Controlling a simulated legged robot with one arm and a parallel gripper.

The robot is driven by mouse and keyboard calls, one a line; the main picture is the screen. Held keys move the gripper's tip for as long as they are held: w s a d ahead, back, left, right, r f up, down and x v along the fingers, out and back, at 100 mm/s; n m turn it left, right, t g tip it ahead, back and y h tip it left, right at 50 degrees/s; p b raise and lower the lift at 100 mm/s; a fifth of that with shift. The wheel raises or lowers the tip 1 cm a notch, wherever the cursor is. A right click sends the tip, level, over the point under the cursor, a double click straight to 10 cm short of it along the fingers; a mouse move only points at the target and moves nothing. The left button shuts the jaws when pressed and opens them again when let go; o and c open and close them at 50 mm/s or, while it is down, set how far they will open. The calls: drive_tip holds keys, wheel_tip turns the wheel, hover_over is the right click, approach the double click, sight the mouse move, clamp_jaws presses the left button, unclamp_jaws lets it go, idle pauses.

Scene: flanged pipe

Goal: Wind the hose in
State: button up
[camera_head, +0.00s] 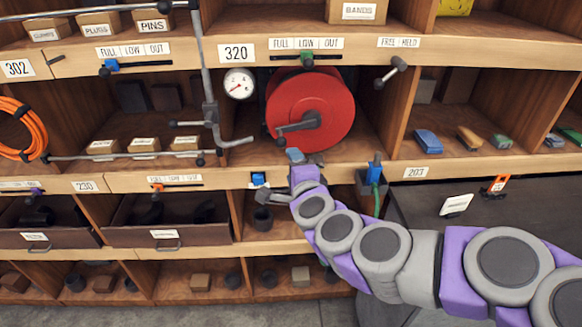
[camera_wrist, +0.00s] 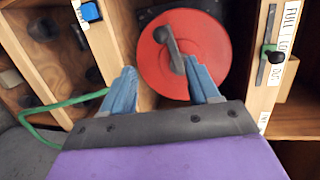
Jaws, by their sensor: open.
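A red hose reel (camera_head: 325,95) sits in the shelf bay labelled 320, with a dark crank handle (camera_head: 298,126) across its face. In the wrist view, the reel (camera_wrist: 205,35) and its crank (camera_wrist: 171,48) lie beyond the fingers. My gripper (camera_head: 295,156) is just below the crank in the head view. Its blue fingers (camera_wrist: 160,72) are apart with nothing visibly held; the crank's lower end appears close to the right finger, contact unclear. A green hose (camera_head: 379,203) hangs below a blue fitting (camera_head: 375,167); it loops at the left of the wrist view (camera_wrist: 62,103).
A grey pipe (camera_head: 205,75) with a bent end stands left of the reel, beside a round gauge (camera_head: 239,84). The wooden shelf edge (camera_head: 330,174) runs below the reel. A dark cabinet (camera_head: 430,215) stands at right. An orange coil (camera_head: 20,130) hangs at far left.

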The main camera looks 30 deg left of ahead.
sight(281, 140)
drive_tip(key=shift+d, duration=0.35)
wheel_tip(281, 140, down, 5)
drive_tip(key=a+n+t+h+p, duration=0.1)
drive_tip(key=n+t+h+p, duration=0.15)
drive_tip(key=n+p, duration=0.45)
drive_tip(key=w+a+n, duration=0.3)
drive_tip(key=w, duration=0.1)
drive_tip(key=w+a+r+n+t+y, duration=0.1)
drive_tip(key=w+a+n, duration=0.2)
drive_tip(key=w+a, duration=0.1)
drive_tip(key=w+a+r+n+b, duration=0.1)
drive_tip(key=w+a+n, duration=0.2)
drive_tip(key=a, duration=0.1)
drive_tip(key=shift+w+a, duration=0.2)
drive_tip(key=shift+w, duration=0.2)
idle(0.4)
clamp_jaws()
idle(0.5)
